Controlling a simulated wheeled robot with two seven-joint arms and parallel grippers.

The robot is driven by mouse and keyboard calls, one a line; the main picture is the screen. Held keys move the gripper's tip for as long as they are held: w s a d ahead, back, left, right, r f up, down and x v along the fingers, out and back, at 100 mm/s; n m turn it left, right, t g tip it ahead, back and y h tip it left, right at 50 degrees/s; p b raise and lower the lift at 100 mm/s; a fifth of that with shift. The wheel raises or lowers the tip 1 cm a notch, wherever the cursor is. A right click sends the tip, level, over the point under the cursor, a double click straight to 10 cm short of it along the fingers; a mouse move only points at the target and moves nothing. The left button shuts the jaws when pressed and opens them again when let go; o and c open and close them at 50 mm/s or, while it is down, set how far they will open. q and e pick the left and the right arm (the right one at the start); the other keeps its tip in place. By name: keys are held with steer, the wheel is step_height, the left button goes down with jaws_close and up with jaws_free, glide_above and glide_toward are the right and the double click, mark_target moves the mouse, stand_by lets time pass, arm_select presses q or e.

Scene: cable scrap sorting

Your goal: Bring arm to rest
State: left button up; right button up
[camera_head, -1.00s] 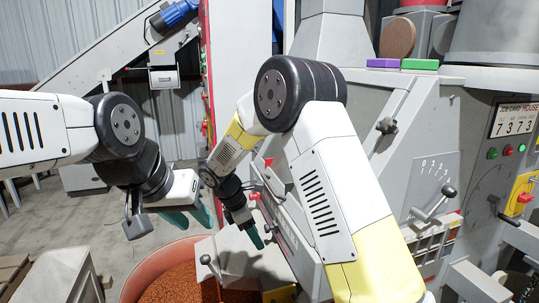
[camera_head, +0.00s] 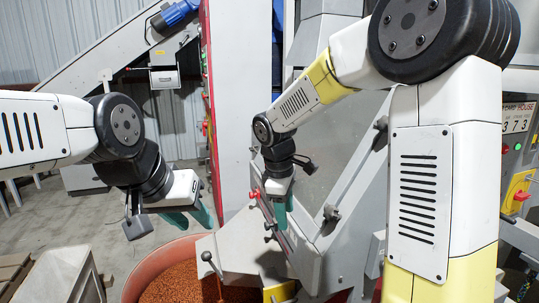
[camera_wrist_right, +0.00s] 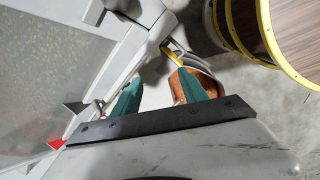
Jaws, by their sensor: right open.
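My right arm rises large in the right half of the head view, white and yellow with a black elbow. Its right gripper (camera_head: 282,210), with teal fingers, points down in front of the grey machine. In the right wrist view the two teal fingers of the right gripper (camera_wrist_right: 158,97) stand apart with nothing between them. My left gripper (camera_head: 190,218), also with teal fingers, hangs at the left above the rim of the red-brown tub. Its fingers overlap in this view, so I cannot tell how far apart they are.
A round tub (camera_head: 136,284) of orange-brown granules stands below the grippers. The grey machine (camera_head: 344,190) with levers is close behind and beside my right arm. A grey bin (camera_head: 62,278) stands at lower left. Open floor (camera_head: 75,225) lies at left.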

steer(key=s+d+r+m+t+y, duration=0.1)
steer(key=s+d+r+m+t, duration=0.1)
steer(key=s+d+r+m, duration=0.3)
steer(key=s+d+r+m+t+y, duration=0.2)
steer(key=s+d+r+m, duration=0.2)
steer(key=s+m, duration=0.4)
steer(key=s+d, duration=0.1)
steer(key=s, duration=0.3)
steer(key=shift+s+r+m+t+y, duration=0.3)
steer(key=shift+r+m, duration=0.1)
